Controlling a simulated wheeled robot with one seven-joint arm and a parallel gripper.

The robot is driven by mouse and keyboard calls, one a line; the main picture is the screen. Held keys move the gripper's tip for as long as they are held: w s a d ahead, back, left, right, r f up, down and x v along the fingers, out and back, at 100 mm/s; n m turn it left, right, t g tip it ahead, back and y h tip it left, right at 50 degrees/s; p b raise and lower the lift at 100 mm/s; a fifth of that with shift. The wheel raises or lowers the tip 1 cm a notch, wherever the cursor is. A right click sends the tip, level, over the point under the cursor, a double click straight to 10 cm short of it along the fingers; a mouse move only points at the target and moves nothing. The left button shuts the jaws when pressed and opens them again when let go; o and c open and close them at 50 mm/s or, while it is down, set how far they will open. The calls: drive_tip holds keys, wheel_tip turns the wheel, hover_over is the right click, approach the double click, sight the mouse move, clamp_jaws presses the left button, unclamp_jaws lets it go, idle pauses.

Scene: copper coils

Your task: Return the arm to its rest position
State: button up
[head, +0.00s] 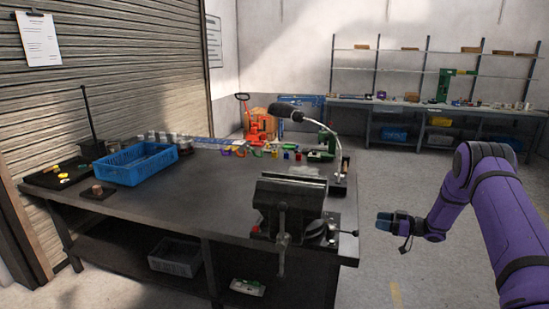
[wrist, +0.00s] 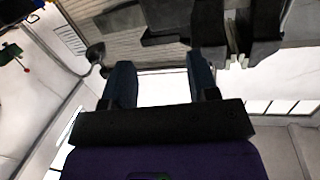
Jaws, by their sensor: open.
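My gripper (head: 382,222) is at the end of my purple arm, right of the workbench (head: 160,205) in the head view. It is over the open floor, apart from the bench's right edge. In the wrist view the two dark fingers of my gripper (wrist: 160,85) stand wide apart with nothing between them. The head view shows the gripper small and from the side.
A dark vise (head: 290,205) sits at the bench's near right corner, closest to my gripper. A lamp (head: 335,150) on a bent stem stands behind it. A blue crate (head: 138,163) is farther left. Bare floor (head: 400,265) surrounds my arm.

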drive_tip(key=w+a+r+m+t+h, duration=0.1)
drive_tip(key=w+r+t+h, duration=0.2)
drive_tip(key=r, duration=0.8)
drive_tip(key=w+r+m+t+h, duration=0.2)
drive_tip(key=r+h, duration=0.2)
drive_tip(key=r, duration=0.7)
drive_tip(key=s+a+r+m+h, duration=0.15)
drive_tip(key=s+r+h, duration=0.3)
drive_tip(key=r, duration=0.45)
drive_tip(key=s+r+m+h, duration=0.3)
drive_tip(key=s+r, duration=0.3)
drive_tip(key=r, duration=0.2)
drive_tip(key=s+a+r+m+g+h, duration=0.1)
drive_tip(key=s+a+r, duration=0.15)
drive_tip(key=s, duration=0.65)
drive_tip(key=s+a+r+m+g+h, duration=0.1)
drive_tip(key=s+r+m+g+h, duration=0.15)
drive_tip(key=s, duration=0.75)
drive_tip(key=s+a+f+g+y, duration=0.1)
drive_tip(key=s+a, duration=0.1)
drive_tip(key=s, duration=0.7)
drive_tip(key=s+a+f+g+y, duration=0.1)
drive_tip(key=s+a+f+g, duration=0.1)
drive_tip(key=s, duration=0.7)
drive_tip(key=s+a+f+g+y, duration=0.1)
drive_tip(key=s+a+f, duration=0.1)
drive_tip(key=s, duration=0.7)
drive_tip(key=shift+a, duration=0.85)
drive_tip(key=shift+w+g, duration=0.1)
drive_tip(key=shift+g, duration=0.15)
